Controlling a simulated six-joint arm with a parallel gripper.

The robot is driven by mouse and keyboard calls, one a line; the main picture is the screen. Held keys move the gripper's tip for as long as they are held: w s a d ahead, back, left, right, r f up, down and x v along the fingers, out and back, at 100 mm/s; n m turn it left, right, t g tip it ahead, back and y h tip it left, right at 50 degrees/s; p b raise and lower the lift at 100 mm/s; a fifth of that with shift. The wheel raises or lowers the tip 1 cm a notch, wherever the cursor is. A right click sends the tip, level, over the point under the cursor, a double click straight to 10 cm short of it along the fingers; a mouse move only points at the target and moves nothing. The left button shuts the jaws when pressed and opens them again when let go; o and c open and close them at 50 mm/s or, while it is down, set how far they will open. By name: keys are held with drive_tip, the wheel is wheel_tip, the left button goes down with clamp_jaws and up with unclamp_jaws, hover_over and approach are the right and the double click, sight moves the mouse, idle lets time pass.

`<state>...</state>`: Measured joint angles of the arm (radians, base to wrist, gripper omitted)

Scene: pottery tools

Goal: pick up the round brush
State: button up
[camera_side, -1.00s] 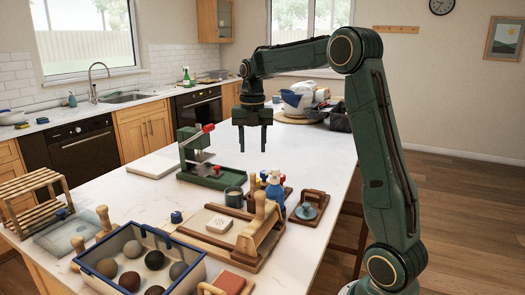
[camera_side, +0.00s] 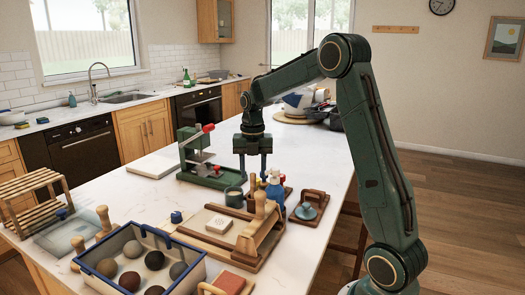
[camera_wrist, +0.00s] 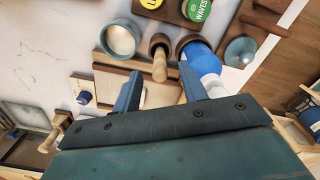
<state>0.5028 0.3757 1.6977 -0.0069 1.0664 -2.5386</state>
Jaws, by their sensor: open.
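A light wooden handle (camera_wrist: 160,66) stands in a brown round holder just beyond the fingertips, roughly in line with the gap. It may be the round brush; its bristles do not show, so I cannot tell for sure.
A blue spray bottle (camera_side: 274,194) stands close to the right finger in the wrist view (camera_wrist: 203,62). A grey-green cup (camera_side: 234,197) stands beside the holder. A green press (camera_side: 200,160) is behind left. A wooden board with a roller (camera_side: 250,235) lies in front.

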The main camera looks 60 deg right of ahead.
sight(253, 198)
drive_tip(key=shift+f, duration=1.9)
drive_tip(key=shift+c, duration=0.4)
drive_tip(key=c, duration=0.8)
